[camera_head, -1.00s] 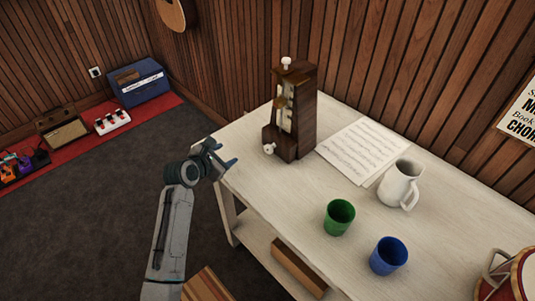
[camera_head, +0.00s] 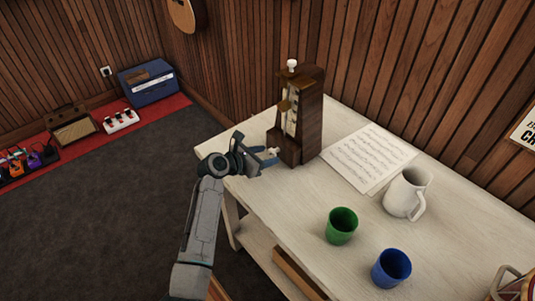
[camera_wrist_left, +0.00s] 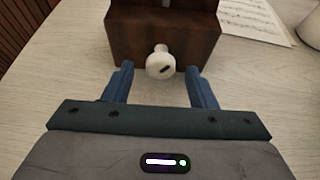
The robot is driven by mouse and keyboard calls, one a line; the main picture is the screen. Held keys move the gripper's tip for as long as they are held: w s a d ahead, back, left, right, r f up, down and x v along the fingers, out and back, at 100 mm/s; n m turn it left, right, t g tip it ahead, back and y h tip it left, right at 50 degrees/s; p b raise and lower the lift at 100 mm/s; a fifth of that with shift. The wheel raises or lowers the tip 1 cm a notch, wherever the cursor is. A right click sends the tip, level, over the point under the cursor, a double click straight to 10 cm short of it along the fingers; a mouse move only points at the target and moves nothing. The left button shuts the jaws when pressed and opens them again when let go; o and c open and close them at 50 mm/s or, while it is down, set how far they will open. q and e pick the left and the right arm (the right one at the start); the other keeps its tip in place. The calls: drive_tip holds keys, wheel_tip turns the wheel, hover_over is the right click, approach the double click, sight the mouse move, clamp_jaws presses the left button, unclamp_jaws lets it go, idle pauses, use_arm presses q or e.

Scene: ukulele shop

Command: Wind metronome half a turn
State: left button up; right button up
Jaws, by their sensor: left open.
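A dark wooden metronome (camera_head: 311,118) stands upright on the pale table (camera_head: 290,215), with a white knob on top (camera_head: 292,64). Its white winding key (camera_wrist_left: 160,62) sticks out low on the front in the left wrist view. My left gripper (camera_head: 268,156) is open at the metronome's lower front. In the left wrist view, the blue fingers of my left gripper (camera_wrist_left: 161,80) stand on either side of the key, with gaps on both sides. The fingers partly hide the key in the head view. My right gripper is not in view.
Sheet music (camera_head: 369,158) lies right of the metronome. A white pitcher (camera_head: 405,193), a green cup (camera_head: 341,225) and a blue cup (camera_head: 391,267) stand nearer the front. A drum (camera_head: 520,287) is partly visible at the lower right corner.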

use_arm(q)
drive_tip(key=shift+w+d+f, duration=0.2)
drive_tip(key=shift+w+d, duration=0.2)
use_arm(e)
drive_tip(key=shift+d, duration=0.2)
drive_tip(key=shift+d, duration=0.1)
use_arm(q)
drive_tip(key=c, duration=1)
drive_tip(key=shift+o, duration=0.2)
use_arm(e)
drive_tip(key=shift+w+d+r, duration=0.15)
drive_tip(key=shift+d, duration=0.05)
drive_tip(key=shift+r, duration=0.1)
